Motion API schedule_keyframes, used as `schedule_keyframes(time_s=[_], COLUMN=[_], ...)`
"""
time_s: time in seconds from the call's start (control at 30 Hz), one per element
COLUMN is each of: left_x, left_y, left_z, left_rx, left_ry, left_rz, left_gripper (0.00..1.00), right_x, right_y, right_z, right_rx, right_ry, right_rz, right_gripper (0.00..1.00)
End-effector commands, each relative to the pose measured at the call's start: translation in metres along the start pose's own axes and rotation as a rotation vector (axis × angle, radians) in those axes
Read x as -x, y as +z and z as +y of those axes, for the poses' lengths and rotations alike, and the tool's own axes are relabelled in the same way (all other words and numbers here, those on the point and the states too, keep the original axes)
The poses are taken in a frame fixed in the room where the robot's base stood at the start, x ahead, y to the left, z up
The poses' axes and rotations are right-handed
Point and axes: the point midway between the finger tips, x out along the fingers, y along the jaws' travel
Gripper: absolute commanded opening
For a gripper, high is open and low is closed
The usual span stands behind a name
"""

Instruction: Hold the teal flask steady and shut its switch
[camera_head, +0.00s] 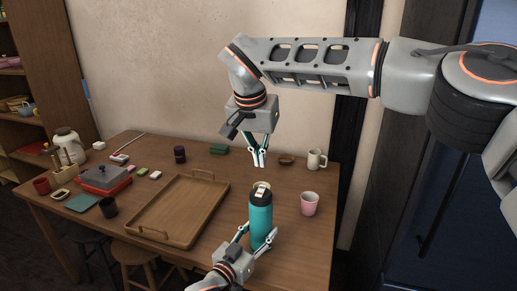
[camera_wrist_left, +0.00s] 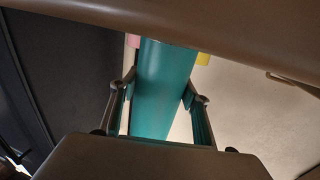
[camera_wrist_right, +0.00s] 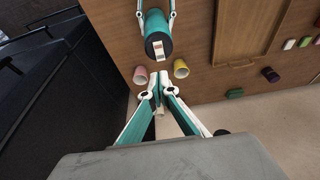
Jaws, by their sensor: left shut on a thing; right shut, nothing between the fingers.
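The teal flask (camera_head: 261,222) stands upright near the front edge of the table, with a black lid and a cream-coloured switch (camera_head: 262,187) on top. My left gripper (camera_head: 257,243) is shut around the flask's lower body. The flask (camera_wrist_left: 163,85) also shows between its fingers in the left wrist view. My right gripper (camera_head: 260,163) is shut and empty, pointing down above and apart from the lid. In the right wrist view the flask's lid with a pale, reddish-marked switch (camera_wrist_right: 159,48) lies beyond the fingertips (camera_wrist_right: 160,78). The switch's exact angle is hard to tell.
A pink cup (camera_head: 309,204) stands right of the flask. A yellow cup (camera_wrist_right: 181,68) shows in the right wrist view. A wooden tray (camera_head: 180,208) lies to the left. A cream mug (camera_head: 316,160) and a brown bowl (camera_head: 286,160) stand at the back.

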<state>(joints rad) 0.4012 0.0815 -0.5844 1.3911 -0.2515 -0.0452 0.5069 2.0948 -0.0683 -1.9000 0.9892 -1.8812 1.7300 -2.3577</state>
Motion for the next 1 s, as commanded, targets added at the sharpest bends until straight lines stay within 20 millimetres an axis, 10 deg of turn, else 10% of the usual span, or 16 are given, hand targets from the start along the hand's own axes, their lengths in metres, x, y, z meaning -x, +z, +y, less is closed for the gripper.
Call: schedule_keyframes(time_s=[0.4,1.0], left_x=[0.000,0.000], left_y=[0.001,0.001], left_z=[0.000,0.000], left_rx=[-0.001,-0.001], left_ry=[-0.001,-0.001], left_rz=[-0.002,-0.002], left_gripper=[0.12,0.12], right_x=[-0.071,-0.087], right_y=[0.006,0.008], right_z=[0.000,0.000], right_rx=[0.000,-0.001], right_ry=[0.000,0.000], right_rz=[-0.002,0.002], right_gripper=[0.00,0.00])
